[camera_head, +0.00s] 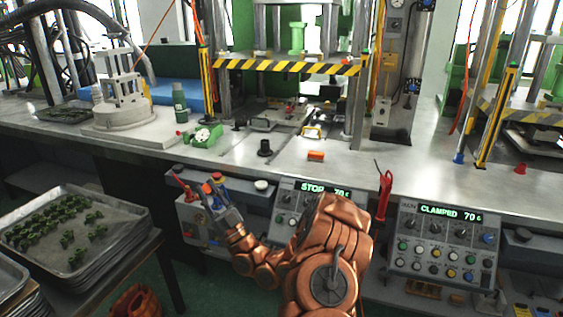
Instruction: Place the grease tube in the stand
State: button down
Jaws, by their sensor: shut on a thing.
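My gripper (212,188) is at the end of my copper arm, at the front edge of the bench, left of the middle. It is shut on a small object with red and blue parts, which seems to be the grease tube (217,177). The fingers hide much of it. A grey box (190,222) with red-handled tools standing in it is on the bench front, directly beside and behind my gripper. It may be the stand, but I cannot tell for sure. I cannot tell whether the held object touches it.
Control panels (443,240) and a red tool (384,192) are on the bench front. A tray of green parts (128,232) stands left.

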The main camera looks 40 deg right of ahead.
aim_at(265, 150)
jog(key=k, duration=0.15)
jog(key=u, duration=0.85)
jog(key=i, duration=1.75)
jog(key=z, duration=1.95)
jog(key=i, duration=0.5)
jog(key=u, duration=0.05)
